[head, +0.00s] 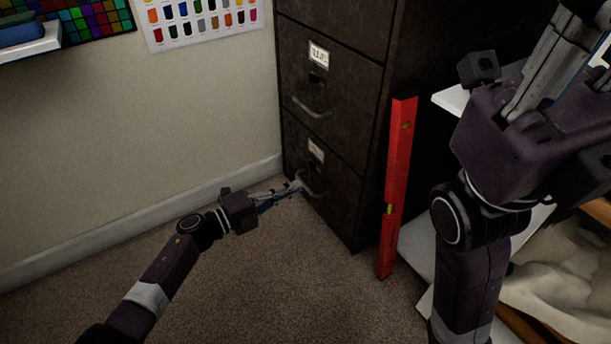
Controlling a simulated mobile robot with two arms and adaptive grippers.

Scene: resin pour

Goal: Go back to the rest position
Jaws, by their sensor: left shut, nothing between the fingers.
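My left gripper (292,189) reaches in from the left, low over the carpet. It is shut and empty, with its fingertips at the lower drawer handle (313,188) of a dark filing cabinet (335,105). I cannot tell whether the tips touch the handle. My right arm rises large at the right, close to the camera. Its hand end points up and runs out at the top edge, so its fingertips are not visible.
A red spirit level (398,165) leans upright against the cabinet's right side. A white shelf surface (452,98) and a crumpled beige cloth (560,285) lie behind my right arm. Colour charts (203,18) hang on the wall. The carpet (260,290) at the front is clear.

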